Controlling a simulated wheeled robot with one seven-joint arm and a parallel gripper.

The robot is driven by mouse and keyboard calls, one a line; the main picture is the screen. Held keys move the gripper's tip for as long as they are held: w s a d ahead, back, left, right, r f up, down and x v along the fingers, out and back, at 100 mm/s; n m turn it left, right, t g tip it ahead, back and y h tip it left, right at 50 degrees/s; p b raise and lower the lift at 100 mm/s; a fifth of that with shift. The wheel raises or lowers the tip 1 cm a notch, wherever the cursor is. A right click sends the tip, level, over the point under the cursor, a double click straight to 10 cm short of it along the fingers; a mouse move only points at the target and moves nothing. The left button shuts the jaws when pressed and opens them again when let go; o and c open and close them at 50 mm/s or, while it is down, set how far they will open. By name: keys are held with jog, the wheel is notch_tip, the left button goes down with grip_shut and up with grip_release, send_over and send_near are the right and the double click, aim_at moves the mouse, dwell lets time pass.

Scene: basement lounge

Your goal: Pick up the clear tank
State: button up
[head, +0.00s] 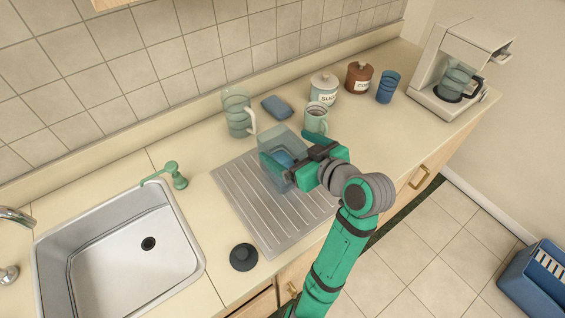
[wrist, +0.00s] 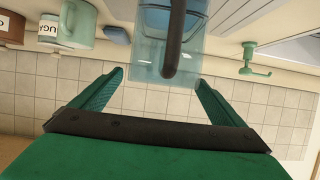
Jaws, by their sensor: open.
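The clear tank (head: 270,150) is a see-through bluish box standing on the metal drainboard in the head view. In the wrist view the tank (wrist: 145,52) is at the top centre, with a dark upright handle (wrist: 175,42) facing me. My gripper (head: 302,158) is at the tank's right side in the head view and hides part of it. In the wrist view my gripper (wrist: 158,78) is open, with its two green fingers spread and the handle's lower end in line with the gap between them. I cannot tell whether the fingers touch the tank.
The ribbed drainboard (head: 240,196) lies right of the sink (head: 120,250). Behind the tank are a pitcher (head: 238,112), a blue sponge (head: 277,107), a mug (head: 316,120) and a sugar jar (head: 323,90). A coffee maker (head: 455,65) stands far right. A dark stopper (head: 243,257) lies in front.

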aim_at(270, 137)
jog(key=shift+a+x, duration=0.25)
jog(key=shift+x, duration=2.8)
jog(key=shift+r, duration=0.15)
